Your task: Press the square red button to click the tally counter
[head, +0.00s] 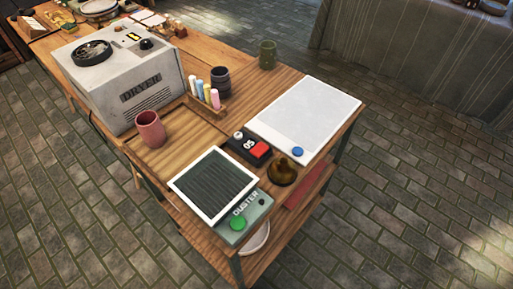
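The tally counter (247,146) is a small black box on the wooden table in the head view. Its display appears to read 05. The square red button (260,149) is on its right side, and a small pale knob (238,134) is at its upper left. Nothing covers the counter or the button. Neither of my grippers shows in the head view.
A pink cup (150,129) and a dryer (125,75) stand left.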

